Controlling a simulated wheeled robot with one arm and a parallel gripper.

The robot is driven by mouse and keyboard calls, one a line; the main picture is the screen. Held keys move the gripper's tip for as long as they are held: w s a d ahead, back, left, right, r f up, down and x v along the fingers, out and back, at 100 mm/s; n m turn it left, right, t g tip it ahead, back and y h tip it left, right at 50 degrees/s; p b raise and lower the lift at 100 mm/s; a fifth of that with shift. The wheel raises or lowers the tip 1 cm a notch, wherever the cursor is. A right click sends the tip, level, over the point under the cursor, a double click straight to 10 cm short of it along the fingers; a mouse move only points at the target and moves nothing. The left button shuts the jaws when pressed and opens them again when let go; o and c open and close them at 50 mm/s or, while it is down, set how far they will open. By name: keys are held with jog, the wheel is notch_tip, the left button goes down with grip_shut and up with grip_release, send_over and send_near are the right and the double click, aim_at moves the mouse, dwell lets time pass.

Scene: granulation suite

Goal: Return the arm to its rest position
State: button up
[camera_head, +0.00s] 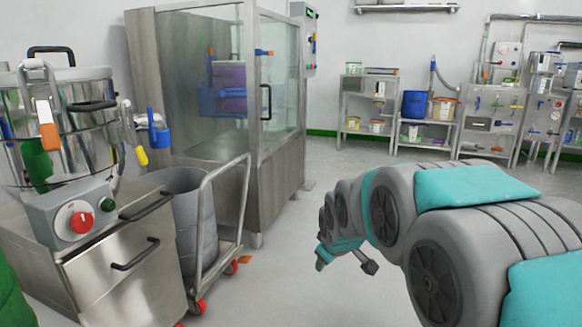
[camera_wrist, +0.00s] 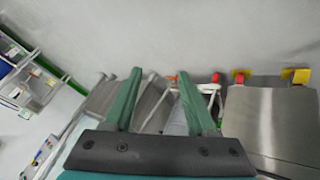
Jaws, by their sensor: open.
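My arm (camera_head: 440,225) reaches out from the right side of the head view over the floor, with grey and teal links. My gripper (camera_head: 345,262) is at its far end, low and in front of the glass-walled cabinet, clear of it. In the wrist view, the two green fingers of my gripper (camera_wrist: 160,72) stand apart with nothing held between them. The far side of the gripper is partly hidden by the arm in the head view.
A steel machine with a red knob (camera_head: 80,220) stands at left. Beside it is a wheeled cart (camera_head: 222,215) with a grey bin (camera_head: 185,225). A glass-walled cabinet (camera_head: 220,130) stands behind. Shelves with a blue bucket (camera_head: 414,104) line the back wall. Open floor (camera_head: 320,190) lies between.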

jog(key=s+d+f+m+g, duration=0.2)
jog(key=s+m+g, duration=0.1)
jog(key=s, duration=1)
jog(key=s+d+f+m+g, duration=0.2)
jog(key=s+g, duration=0.1)
jog(key=s, duration=1.1)
jog(key=s+d+f+m+g, duration=0.2)
jog(key=s+m+g, duration=0.1)
jog(key=s, duration=1)
notch_tip(320, 180, up, 13)
jog(key=p, duration=1.2)
jog(key=shift+p, duration=0.4)
jog(key=shift+o, duration=0.3)
